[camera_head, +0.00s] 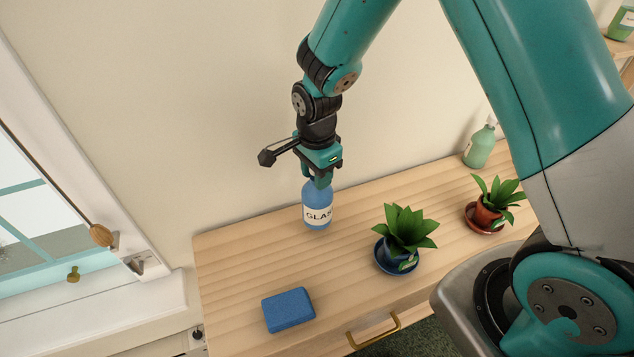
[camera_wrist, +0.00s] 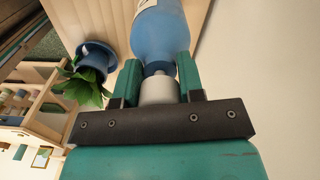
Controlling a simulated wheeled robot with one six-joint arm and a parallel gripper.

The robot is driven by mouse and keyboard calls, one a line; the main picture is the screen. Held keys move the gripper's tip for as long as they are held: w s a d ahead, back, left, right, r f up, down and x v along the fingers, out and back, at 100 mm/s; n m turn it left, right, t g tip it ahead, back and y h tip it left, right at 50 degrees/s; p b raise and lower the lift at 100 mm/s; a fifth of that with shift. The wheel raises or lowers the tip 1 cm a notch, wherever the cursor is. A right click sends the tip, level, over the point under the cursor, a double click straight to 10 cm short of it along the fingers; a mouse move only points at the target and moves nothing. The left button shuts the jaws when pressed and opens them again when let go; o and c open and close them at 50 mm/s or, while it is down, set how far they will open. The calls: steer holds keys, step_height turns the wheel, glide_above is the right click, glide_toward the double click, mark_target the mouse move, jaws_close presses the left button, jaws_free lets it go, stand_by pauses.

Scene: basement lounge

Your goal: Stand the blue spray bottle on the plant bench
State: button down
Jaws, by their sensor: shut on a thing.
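The blue spray bottle (camera_head: 317,207) has a white label reading "GLAS" in the head view. It is upright at the back of the wooden plant bench (camera_head: 245,262), towards its left end. Its base appears at the bench top; I cannot tell whether it touches. My gripper (camera_head: 320,180) is above it, shut on its neck. In the wrist view the two teal fingers (camera_wrist: 160,85) are on either side of the neck, and the blue body (camera_wrist: 160,38) extends beyond them.
A blue sponge (camera_head: 288,310) lies at the front left of the bench. A plant in a blue pot (camera_head: 401,257) and one in a terracotta pot (camera_head: 486,216) stand to the right. A green bottle (camera_head: 480,147) stands at the back right. A window (camera_head: 40,220) is at left.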

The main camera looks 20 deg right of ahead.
mark_target(317, 200)
steer(key=shift+f+p, duration=0.3)
steer(key=shift+f, duration=1.6)
steer(key=shift+f, duration=0.15)
steer(key=c, duration=0.7)
jaws_free()
steer(key=shift+c, duration=0.2)
